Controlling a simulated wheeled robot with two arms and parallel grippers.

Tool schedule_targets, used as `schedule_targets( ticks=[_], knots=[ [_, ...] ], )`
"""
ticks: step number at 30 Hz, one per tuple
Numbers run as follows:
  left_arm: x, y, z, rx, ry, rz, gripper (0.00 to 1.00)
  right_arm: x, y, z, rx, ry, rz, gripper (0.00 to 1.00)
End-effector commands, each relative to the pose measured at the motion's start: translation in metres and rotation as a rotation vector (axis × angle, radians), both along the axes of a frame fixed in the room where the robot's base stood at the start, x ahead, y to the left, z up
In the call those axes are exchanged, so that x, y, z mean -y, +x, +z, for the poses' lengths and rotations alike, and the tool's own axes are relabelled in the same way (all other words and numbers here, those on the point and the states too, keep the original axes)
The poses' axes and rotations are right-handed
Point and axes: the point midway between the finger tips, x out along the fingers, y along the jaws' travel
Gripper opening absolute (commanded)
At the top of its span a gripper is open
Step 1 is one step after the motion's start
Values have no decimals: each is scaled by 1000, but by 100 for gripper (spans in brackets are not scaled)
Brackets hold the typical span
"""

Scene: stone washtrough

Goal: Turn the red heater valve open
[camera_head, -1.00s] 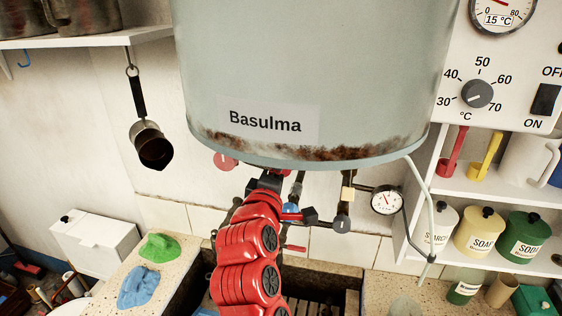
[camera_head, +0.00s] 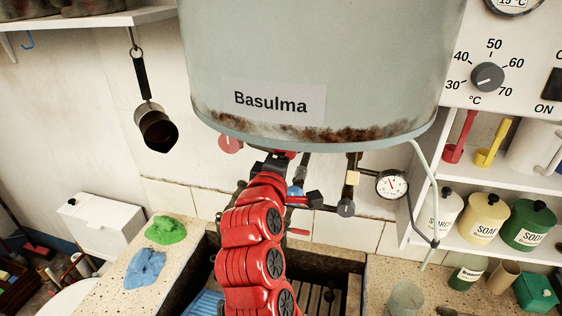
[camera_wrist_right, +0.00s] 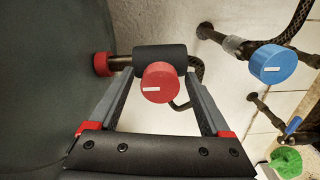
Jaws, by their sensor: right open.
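My right gripper (camera_head: 272,162) is under the rusty lower rim of the grey heater (camera_head: 310,60), with its fingers mostly hidden by my red arm. In the right wrist view, the gripper (camera_wrist_right: 158,100) is open. A round red valve knob (camera_wrist_right: 158,82) with a white mark shows between its fingers; contact cannot be told. A second red knob (camera_wrist_right: 103,64) sits on a pipe end to the left, beside the heater. A red disc (camera_head: 230,144) shows left of the gripper in the head view; I cannot tell which knob it is. My left gripper is not in view.
A pressure gauge (camera_head: 391,185) and pipes stand to the right. The stone trough (camera_head: 185,265) is below.

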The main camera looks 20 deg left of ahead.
Motion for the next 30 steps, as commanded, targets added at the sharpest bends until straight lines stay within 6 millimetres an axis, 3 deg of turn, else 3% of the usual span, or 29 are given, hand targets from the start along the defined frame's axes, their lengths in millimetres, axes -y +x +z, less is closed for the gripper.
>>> schedule_targets(
  ticks=[5, 18, 24, 30],
  knots=[
    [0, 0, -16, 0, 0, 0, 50, -2, -27, -4, 4, 2, 5, 82],
    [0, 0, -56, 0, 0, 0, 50, -2, -141, -3, 3, 2, 7, 82],
    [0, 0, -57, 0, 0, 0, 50, -1, -162, -1, -1, 1, 4, 82],
    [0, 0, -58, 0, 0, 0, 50, 0, -168, 0, -3, 0, 0, 82]
  ],
)
